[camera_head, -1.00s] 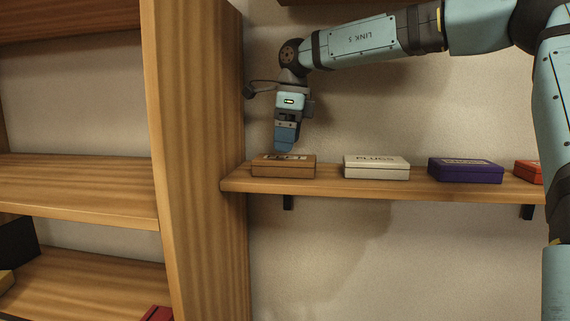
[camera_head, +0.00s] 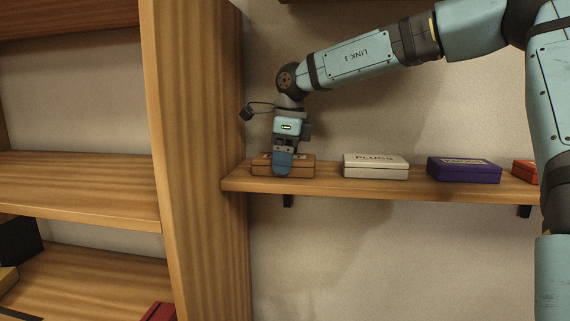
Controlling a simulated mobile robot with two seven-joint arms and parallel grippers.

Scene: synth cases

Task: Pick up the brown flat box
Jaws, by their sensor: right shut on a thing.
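The brown flat box (camera_head: 302,168) lies at the left end of the wall shelf (camera_head: 400,188). My right gripper (camera_head: 282,168) points down over it from above. Its blue finger covers part of the box's front face and label. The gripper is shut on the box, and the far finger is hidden. The box appears to rest on the shelf. My left gripper is not in view.
A white box labelled PLUGS (camera_head: 376,167), a purple box (camera_head: 464,170) and a red box (camera_head: 526,172) stand to the right on the same shelf. A tall wooden bookcase side (camera_head: 195,160) rises close to the left of the gripper.

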